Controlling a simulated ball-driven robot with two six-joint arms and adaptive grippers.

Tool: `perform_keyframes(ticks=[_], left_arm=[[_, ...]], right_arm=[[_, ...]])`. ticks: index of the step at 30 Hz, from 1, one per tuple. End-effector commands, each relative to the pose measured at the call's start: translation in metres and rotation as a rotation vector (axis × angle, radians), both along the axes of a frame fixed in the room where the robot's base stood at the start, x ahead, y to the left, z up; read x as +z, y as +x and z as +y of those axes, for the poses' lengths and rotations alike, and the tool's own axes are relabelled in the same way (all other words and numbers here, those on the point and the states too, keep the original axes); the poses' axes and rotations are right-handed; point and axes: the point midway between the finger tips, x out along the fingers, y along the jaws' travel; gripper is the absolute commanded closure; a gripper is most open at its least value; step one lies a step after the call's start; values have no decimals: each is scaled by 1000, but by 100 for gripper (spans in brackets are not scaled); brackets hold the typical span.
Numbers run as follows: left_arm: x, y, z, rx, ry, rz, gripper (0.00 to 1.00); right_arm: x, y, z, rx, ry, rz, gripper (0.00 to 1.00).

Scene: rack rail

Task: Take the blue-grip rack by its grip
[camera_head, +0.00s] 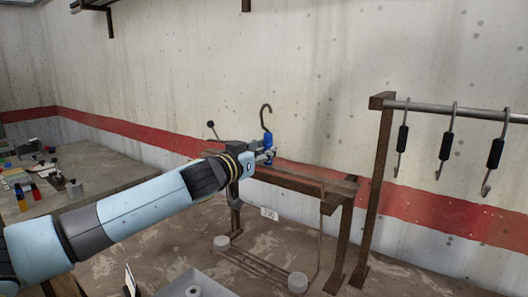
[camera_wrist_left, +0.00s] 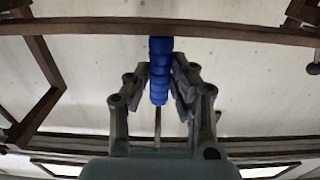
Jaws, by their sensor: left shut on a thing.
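The blue-grip rack shows in the head view as a dark curved hook (camera_head: 266,115) above a ribbed blue grip (camera_head: 268,139). It stands roughly upright in front of the wall. My left gripper (camera_head: 266,155) is shut around the blue grip, whose lower part the fingers partly cover. In the left wrist view the blue grip (camera_wrist_left: 160,62) lies between the two fingers (camera_wrist_left: 160,85), with a thin rod showing below it. Whatever hangs lower on the rack I cannot tell clearly. My right gripper is not in view.
A brown rail frame (camera_head: 305,182) stands close behind and right of my left gripper. Several black-grip hooks (camera_head: 446,146) hang from a metal bar (camera_head: 455,110) at right. Low bars with pale round ends (camera_head: 222,243) lie below. A cluttered table (camera_head: 110,178) is at left.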

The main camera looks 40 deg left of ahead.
Motion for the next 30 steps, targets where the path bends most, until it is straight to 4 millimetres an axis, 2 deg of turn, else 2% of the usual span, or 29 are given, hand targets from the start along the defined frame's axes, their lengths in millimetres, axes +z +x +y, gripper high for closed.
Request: perform_keyframes(ticks=[19, 30], left_arm=[[32, 0, 0, -1, 0, -3, 100], [33, 0, 0, -1, 1, -3, 100]], right_arm=[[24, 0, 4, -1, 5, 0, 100], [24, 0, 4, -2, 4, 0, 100]])
